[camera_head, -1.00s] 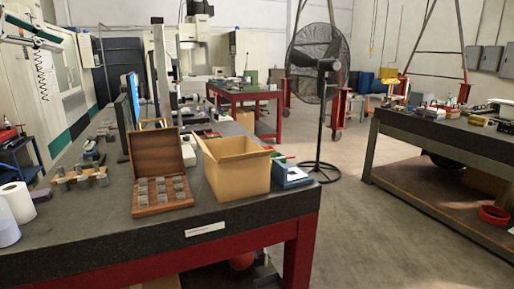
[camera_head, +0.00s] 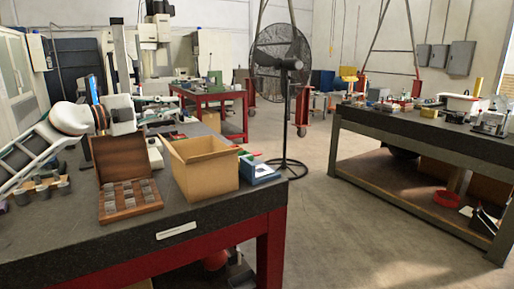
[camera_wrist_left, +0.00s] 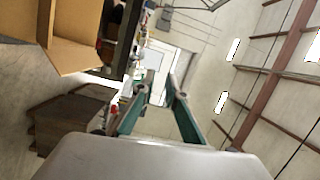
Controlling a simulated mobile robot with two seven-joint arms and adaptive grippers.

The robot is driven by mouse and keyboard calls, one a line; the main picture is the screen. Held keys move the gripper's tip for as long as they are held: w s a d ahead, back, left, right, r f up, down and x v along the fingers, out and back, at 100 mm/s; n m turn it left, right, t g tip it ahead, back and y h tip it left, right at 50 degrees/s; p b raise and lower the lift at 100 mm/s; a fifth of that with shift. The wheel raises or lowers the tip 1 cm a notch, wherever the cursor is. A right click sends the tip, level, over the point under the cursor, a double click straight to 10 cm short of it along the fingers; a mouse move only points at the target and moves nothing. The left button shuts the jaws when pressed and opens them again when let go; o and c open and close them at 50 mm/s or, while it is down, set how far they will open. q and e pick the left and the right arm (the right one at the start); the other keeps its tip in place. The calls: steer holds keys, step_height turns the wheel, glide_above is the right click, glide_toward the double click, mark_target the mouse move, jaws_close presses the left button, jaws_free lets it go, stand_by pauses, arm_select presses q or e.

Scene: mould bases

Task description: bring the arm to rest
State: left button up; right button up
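My left arm comes in from the left edge of the head view, above the dark-topped table. Its white wrist leads to my left gripper (camera_head: 168,110), held above the table behind the open wooden box. In the left wrist view, the two green fingers of this gripper (camera_wrist_left: 157,88) stand apart with nothing between them, so it is open and empty. The fingers are small and partly blend into the background in the head view. My right gripper is in neither view.
The dark table (camera_head: 120,245) bears an open wooden box (camera_head: 128,205) with metal blocks, an open cardboard box (camera_head: 207,180) and a blue-and-white box (camera_head: 258,173). A black fan (camera_head: 284,70) stands behind. Another workbench (camera_head: 420,128) is at right. Floor between is clear.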

arm_select(q)
steer(key=s+d+f+n+t+y, duration=0.1)
steer(key=s+d+f+n+t, duration=0.3)
steer(key=f, duration=0.4)
steer(key=s+d+f+n+t+y, duration=0.2)
steer(key=s+d+f+n, duration=0.3)
steer(key=f, duration=0.4)
steer(key=s+a+f+n+g+y, duration=0.2)
steer(key=s+a+f+n+y, duration=0.2)
steer(key=s+a+f+y, duration=0.55)
steer(key=s+a+f+n+g+y, duration=0.25)
steer(key=s+f+n, duration=0.3)
steer(key=f, duration=0.85)
steer(key=s+a+f+g+y, duration=0.1)
steer(key=s+a+f+g, duration=0.25)
steer(key=s, duration=0.45)
steer(key=s+a+f+g, duration=0.2)
steer(key=s+f, duration=0.2)
steer(key=s, duration=0.4)
steer(key=s+a+f+g+y, duration=0.15)
steer(key=s+f, duration=0.25)
steer(key=s, duration=0.4)
steer(key=w+d+f+n+t+h+b, duration=0.1)
steer(key=d+f+n+t+h, duration=0.2)
steer(key=d+f+h, duration=0.4)
steer(key=d+f, duration=0.7)
steer(key=d, duration=0.1)
steer(key=shift+w+d+f, duration=0.25)
steer(key=shift+f, duration=0.15)
